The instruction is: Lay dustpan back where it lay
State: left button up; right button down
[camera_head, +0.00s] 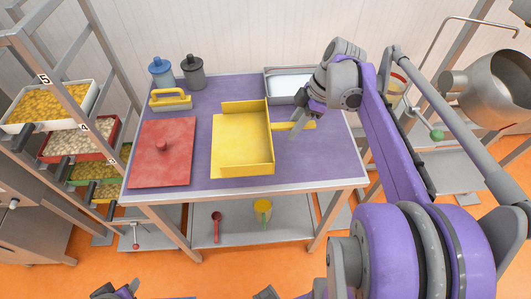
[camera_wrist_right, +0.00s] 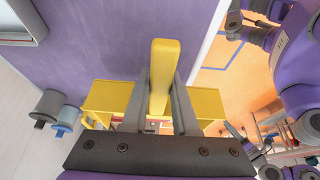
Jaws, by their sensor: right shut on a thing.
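The yellow dustpan (camera_head: 240,143) is over the middle of the purple-topped table (camera_head: 205,120), its handle (camera_head: 303,124) pointing right. My right gripper (camera_head: 296,130) is shut on that handle. The wrist view shows the yellow handle (camera_wrist_right: 160,75) between the two grey fingers of my right gripper (camera_wrist_right: 160,100), with parts of the pan (camera_wrist_right: 105,98) on both sides. I cannot tell whether the pan touches the tabletop or hangs just above it. My left gripper is not clearly visible.
A red panel with a knob (camera_head: 160,165) lies left of the dustpan. A yellow brush (camera_head: 170,101), a blue jar (camera_head: 161,72) and a grey jar (camera_head: 193,73) stand behind. A grey tray (camera_head: 285,98) is at the back right. Free purple surface lies right of the pan.

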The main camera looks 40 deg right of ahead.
aim_at(311, 123)
notch_tip(311, 123, down, 10)
jog(key=shift+d+r+b, duration=0.1)
jog(key=shift+r+b, duration=0.15)
jog(key=shift+b, duration=0.05)
jog(key=shift+f, duration=0.25)
jog(key=c, duration=0.7)
grip_release()
jog(key=shift+r, duration=0.1)
jog(key=v, duration=1.2)
jog(key=shift+r+p, duration=0.2)
jog(key=shift+p, duration=0.2)
